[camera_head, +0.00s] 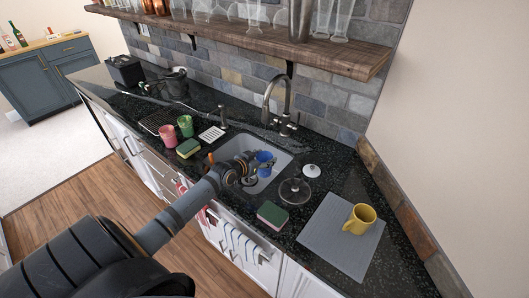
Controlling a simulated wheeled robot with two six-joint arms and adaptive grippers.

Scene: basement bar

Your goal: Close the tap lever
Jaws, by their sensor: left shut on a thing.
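The tap (279,97) is a grey gooseneck faucet behind the sink (234,148). Its small lever (290,126) is on the right side of its base; its exact position is too small to tell. My left arm reaches in from the lower left, and my left gripper (250,170) is over the sink, in front of the tap and apart from it. It is shut on a blue cup (265,158) at the sink's right side. The arm and gripper hide part of the sink. My right gripper is not in view.
A yellow mug (360,219) stands on a grey mat (335,238) at the right. A glass lid (295,191), a white lid (312,171) and a sponge (272,215) lie right of the sink. Green (185,126) and pink (168,136) cups stand left. A wooden shelf (330,56) overhangs the counter.

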